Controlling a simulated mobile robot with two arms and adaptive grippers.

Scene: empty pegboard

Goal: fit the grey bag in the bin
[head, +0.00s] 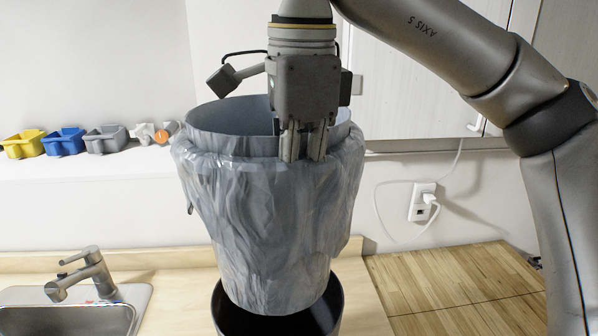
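The grey bag (262,215) hangs upright in the middle of the head view, with its wide mouth open at the top and a wrinkled outer layer folded over the rim. My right gripper (303,148) points down at the near right part of the rim, its fingers shut on the bag there. The exact pinch is partly hidden by the fingers. The dark bin (330,312) is at the bottom of the view, cut off by the edge. The bag's bottom overlaps the bin's opening in the picture; I cannot tell how deep it sits. My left gripper is not in view.
A sink with a tap (92,272) is set in the wooden counter at left. Yellow, blue and grey small bins (64,142) line a white ledge. A socket with a plugged cable (422,202) is on the wall. The slatted wooden surface (450,285) at right is clear.

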